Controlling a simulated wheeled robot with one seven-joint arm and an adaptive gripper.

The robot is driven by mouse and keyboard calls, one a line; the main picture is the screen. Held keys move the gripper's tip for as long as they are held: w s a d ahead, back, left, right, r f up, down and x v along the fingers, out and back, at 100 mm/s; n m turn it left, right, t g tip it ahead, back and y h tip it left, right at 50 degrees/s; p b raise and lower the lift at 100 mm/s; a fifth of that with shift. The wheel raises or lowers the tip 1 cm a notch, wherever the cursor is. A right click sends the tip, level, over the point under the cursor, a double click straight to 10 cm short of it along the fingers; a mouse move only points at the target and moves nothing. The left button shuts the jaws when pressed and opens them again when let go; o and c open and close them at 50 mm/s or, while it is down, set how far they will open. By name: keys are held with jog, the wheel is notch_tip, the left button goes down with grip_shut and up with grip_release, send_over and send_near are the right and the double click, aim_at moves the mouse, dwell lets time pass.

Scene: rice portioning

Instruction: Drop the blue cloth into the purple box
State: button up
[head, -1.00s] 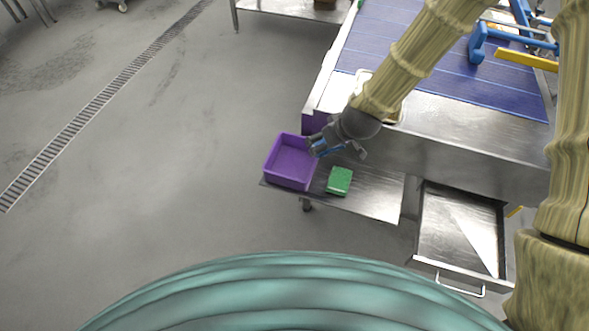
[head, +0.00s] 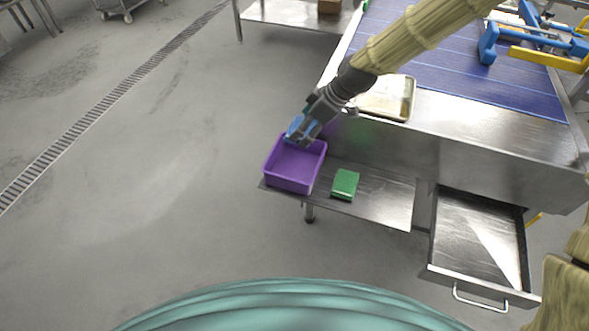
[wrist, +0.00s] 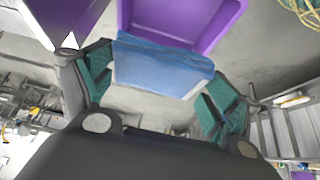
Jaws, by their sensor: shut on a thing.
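My gripper (head: 303,130) is shut on the blue cloth (head: 295,124), over the back edge of the purple box (head: 291,183) in the head view. In the wrist view the blue cloth (wrist: 160,68) is between the teal finger pads of my gripper (wrist: 158,85). The purple box (wrist: 205,45) shows just beyond the cloth there. The box is open at the top, and the part of its inside that I see is empty. My gripper covers part of its back rim.
A green sponge-like block (head: 345,183) lies on the metal shelf (head: 388,199) right of the box. A tray (head: 408,98) rests at the edge of the blue conveyor (head: 450,75). An open metal drawer (head: 480,240) is at the right. The floor left of the box is clear.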

notch_tip(320, 180, down, 5)
jog(key=b, duration=0.2)
jog(key=shift+r+b, duration=0.1)
jog(key=shift+b, duration=0.3)
jog(key=o, duration=0.7)
jog(key=v, duration=1.2)
